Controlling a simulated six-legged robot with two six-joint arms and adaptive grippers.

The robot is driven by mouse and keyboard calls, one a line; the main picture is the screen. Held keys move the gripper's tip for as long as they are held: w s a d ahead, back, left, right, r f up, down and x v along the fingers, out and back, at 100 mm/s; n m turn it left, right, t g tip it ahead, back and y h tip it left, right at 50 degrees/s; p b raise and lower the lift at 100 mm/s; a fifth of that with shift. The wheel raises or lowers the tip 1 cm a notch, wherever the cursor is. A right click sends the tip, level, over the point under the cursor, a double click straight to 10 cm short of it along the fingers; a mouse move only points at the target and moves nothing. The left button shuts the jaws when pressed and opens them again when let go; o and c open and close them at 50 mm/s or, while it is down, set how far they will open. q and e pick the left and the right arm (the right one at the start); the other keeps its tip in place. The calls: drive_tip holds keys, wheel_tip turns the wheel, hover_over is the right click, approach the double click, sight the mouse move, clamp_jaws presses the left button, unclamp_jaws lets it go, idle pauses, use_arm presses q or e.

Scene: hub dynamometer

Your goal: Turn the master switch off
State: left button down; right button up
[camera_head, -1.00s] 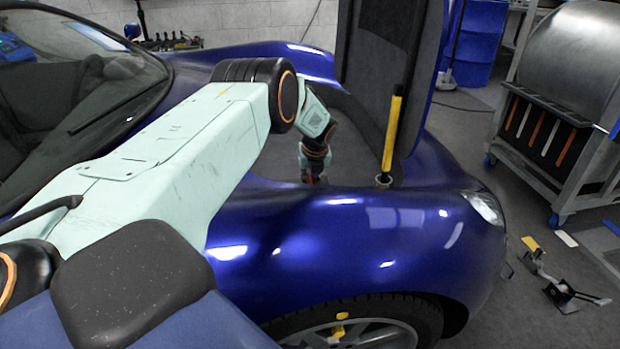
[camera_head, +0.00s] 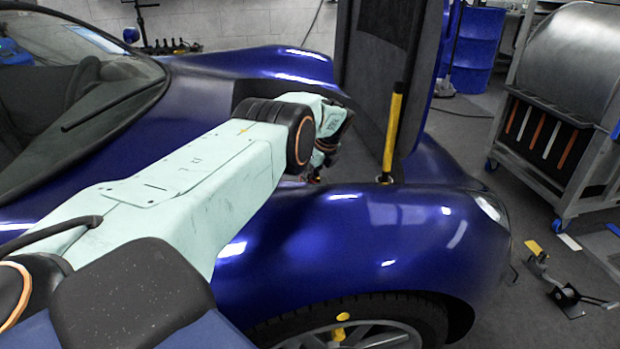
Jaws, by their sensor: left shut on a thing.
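My left arm reaches in from the left over the blue car's front fender. Its gripper (camera_head: 314,176) is low in the open front compartment of the car (camera_head: 365,235), partly behind the fender's top edge. A small red part (camera_head: 313,181) shows at the fingertips. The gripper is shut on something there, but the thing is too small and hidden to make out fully. The master switch cannot be told apart clearly. My right gripper is not in view.
A yellow and black strut (camera_head: 392,135) stands upright right of my gripper, near the raised dark lid (camera_head: 375,75). A metal cart (camera_head: 560,110) and a blue drum (camera_head: 478,45) stand at the right. Small tools lie on the floor at the lower right.

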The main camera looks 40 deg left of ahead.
use_arm(q)
drive_tip(key=shift+n, duration=0.3)
idle(0.4)
drive_tip(key=c, duration=1.4)
unclamp_jaws()
drive_tip(key=shift+o, duration=0.2)
drive_tip(key=v, duration=1.2)
drive_tip(key=shift+w, duration=0.2)
